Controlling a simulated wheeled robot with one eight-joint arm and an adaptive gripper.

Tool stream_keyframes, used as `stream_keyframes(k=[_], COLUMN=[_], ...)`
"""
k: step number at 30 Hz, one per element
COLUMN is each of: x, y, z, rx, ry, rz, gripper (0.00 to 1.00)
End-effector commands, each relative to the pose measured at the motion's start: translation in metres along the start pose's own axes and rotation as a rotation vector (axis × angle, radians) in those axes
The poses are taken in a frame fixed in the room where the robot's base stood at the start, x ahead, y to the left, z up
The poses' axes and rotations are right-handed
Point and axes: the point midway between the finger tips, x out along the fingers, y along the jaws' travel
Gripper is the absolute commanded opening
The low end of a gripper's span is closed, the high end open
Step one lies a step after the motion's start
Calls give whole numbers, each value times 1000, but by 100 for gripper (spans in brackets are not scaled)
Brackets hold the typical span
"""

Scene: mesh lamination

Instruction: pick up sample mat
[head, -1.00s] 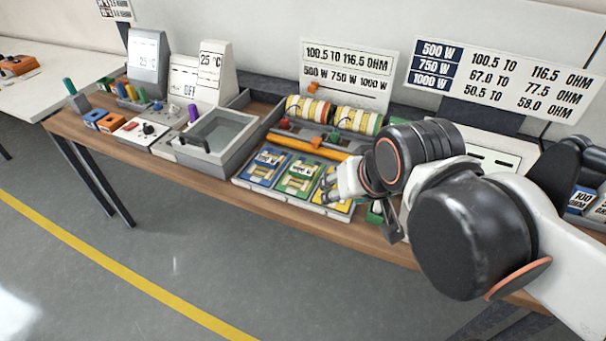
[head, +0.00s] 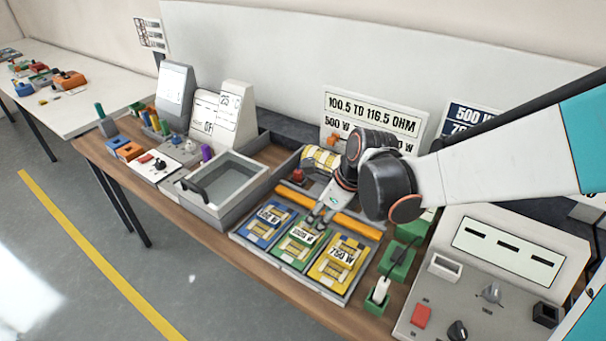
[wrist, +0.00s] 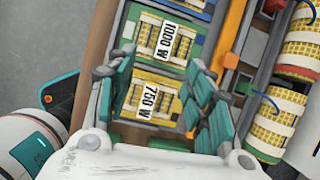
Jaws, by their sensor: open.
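Three sample mats lie side by side in a grey tray (head: 345,297): a blue one (head: 262,226), a green one (head: 297,249) and a yellow one (head: 336,268). In the wrist view the green mat (wrist: 163,42) is marked 1000 W and the yellow mat (wrist: 150,108) is marked 750 W. The blue mat (wrist: 196,9) is cut off at the top edge. My gripper (head: 318,211) is open and empty above the far end of the green mat. In the wrist view its fingers (wrist: 160,62) frame the yellow mat, with the green mat past the tips.
An orange bar (head: 357,226) and striped yellow rolls (head: 322,157) lie behind the mats. A grey basin (head: 222,190) stands to the left. Green blocks (head: 397,262) and a grey console (head: 480,285) stand to the right. Sign boards (head: 375,117) stand at the back.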

Motion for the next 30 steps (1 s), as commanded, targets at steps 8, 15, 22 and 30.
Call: stream_keyframes(k=[8,15,22,30], x=[28,74,96,116], y=[0,1,1,-3], z=[3,3,3,4], rx=[97,95,95,95], ry=[1,0,0,0], rz=[21,20,19,19], gripper=[48,48,48,48])
